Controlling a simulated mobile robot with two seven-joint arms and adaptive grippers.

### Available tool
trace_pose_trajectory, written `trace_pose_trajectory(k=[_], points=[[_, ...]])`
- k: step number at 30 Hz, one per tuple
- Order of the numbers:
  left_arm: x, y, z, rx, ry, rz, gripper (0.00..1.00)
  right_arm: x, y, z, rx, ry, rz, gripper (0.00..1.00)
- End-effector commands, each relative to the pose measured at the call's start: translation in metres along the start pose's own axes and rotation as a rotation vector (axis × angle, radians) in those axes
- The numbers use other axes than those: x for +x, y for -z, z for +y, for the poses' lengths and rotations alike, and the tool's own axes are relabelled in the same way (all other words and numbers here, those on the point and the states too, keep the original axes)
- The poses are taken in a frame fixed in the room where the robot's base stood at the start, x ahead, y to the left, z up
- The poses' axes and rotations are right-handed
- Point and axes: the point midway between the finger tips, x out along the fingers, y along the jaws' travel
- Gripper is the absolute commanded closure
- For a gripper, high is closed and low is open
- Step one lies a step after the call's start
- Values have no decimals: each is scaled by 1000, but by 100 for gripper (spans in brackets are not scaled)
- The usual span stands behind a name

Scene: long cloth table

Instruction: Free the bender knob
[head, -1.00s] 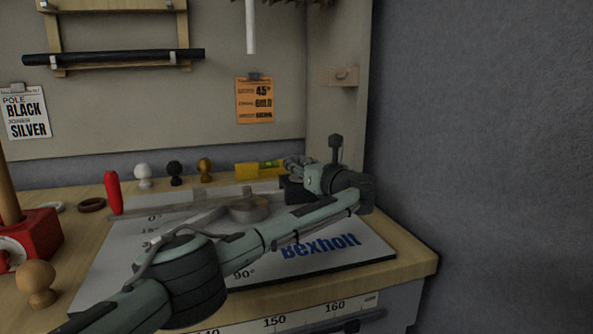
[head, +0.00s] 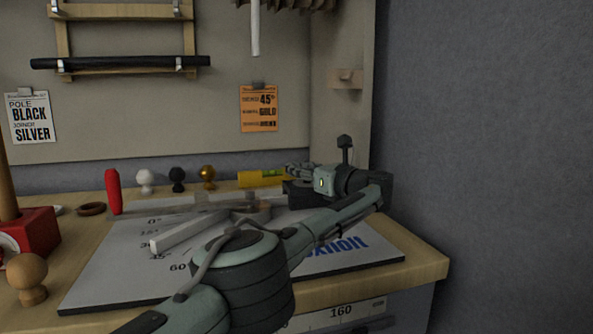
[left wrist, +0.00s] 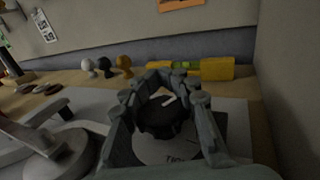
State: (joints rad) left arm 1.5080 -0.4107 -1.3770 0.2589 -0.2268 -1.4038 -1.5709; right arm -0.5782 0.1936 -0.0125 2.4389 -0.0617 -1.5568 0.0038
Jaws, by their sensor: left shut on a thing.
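The bender is a pale plate (head: 120,262) with angle marks and blue lettering on the table. Its knob is black and round in the left wrist view (left wrist: 160,118) and shows as a dark shape at the plate's back right in the head view (head: 298,194). My left gripper (left wrist: 162,95) is closed around the knob, with fingers on both sides; it also shows in the head view (head: 300,170). A red handle (head: 113,191) stands upright at the plate's back left. A pale bar (head: 188,231) lies slanted over the plate. My arm hides the plate's middle front. My right gripper is out of view.
A yellow level (head: 262,178) lies behind the gripper. White (head: 146,180), black (head: 177,178) and gold (head: 208,176) knobs stand along the back. A wooden knob (head: 28,275) and red block (head: 30,232) are at left. A wall closes the right side.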

Motion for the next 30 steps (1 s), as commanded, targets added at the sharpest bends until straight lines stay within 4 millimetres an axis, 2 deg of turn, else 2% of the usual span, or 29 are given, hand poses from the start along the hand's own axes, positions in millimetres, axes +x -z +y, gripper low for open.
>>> trace_pose_trajectory(k=[7, 8, 12, 14, 23, 26, 30], points=[[0, 1, 1, 0, -4, 3, 100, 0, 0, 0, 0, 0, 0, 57], [0, 1, 1, 0, -4, 3, 73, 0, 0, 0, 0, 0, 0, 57], [0, 1, 1, 0, -3, 2, 56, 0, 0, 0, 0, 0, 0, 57], [0, 1, 1, 0, -2, 2, 50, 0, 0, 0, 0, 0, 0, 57], [-1, 0, 0, 0, 0, 1, 50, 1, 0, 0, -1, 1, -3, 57], [-6, 1, -1, 1, 1, 1, 50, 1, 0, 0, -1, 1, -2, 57], [-22, 1, -1, 0, 4, 1, 50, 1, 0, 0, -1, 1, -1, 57]])
